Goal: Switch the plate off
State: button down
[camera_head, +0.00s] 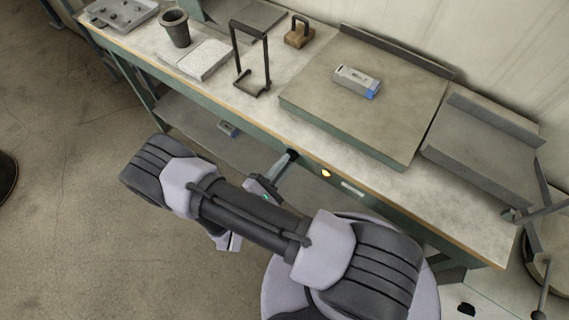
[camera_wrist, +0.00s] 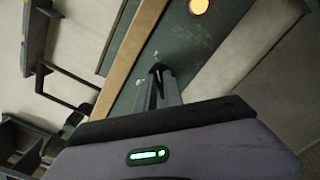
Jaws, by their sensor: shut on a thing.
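The plate (camera_head: 315,91) is a broad grey slab on the bench top, with a small grey and blue block (camera_head: 357,81) lying on it. On the green front panel below it, a round indicator lamp (camera_head: 326,173) glows orange; it also shows in the wrist view (camera_wrist: 199,6). Left of the lamp is a dark knob (camera_head: 293,153). My gripper (camera_head: 286,161) reaches the panel there with its fingers closed on the knob. In the wrist view, the fingertips (camera_wrist: 158,70) meet at the panel and mostly hide the knob.
A wire stand (camera_head: 252,58), dark cup (camera_head: 176,28), pale slab (camera_head: 205,58) and small handled block (camera_head: 299,32) stand left of the plate. A grey tray (camera_head: 482,145) is at right. A lower shelf (camera_head: 190,118) lies under the bench.

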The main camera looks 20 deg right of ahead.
jog(key=shift+n, duration=0.3)
jog(key=n, duration=1.7)
jog(key=shift+w+a, duration=0.2)
jog(key=shift+w, duration=0.1)
jog(key=shift+n, duration=0.3)
jog(key=c, duration=1.5)
grip_release()
jog(key=shift+o, duration=0.2)
jog(key=shift+a, duration=0.1)
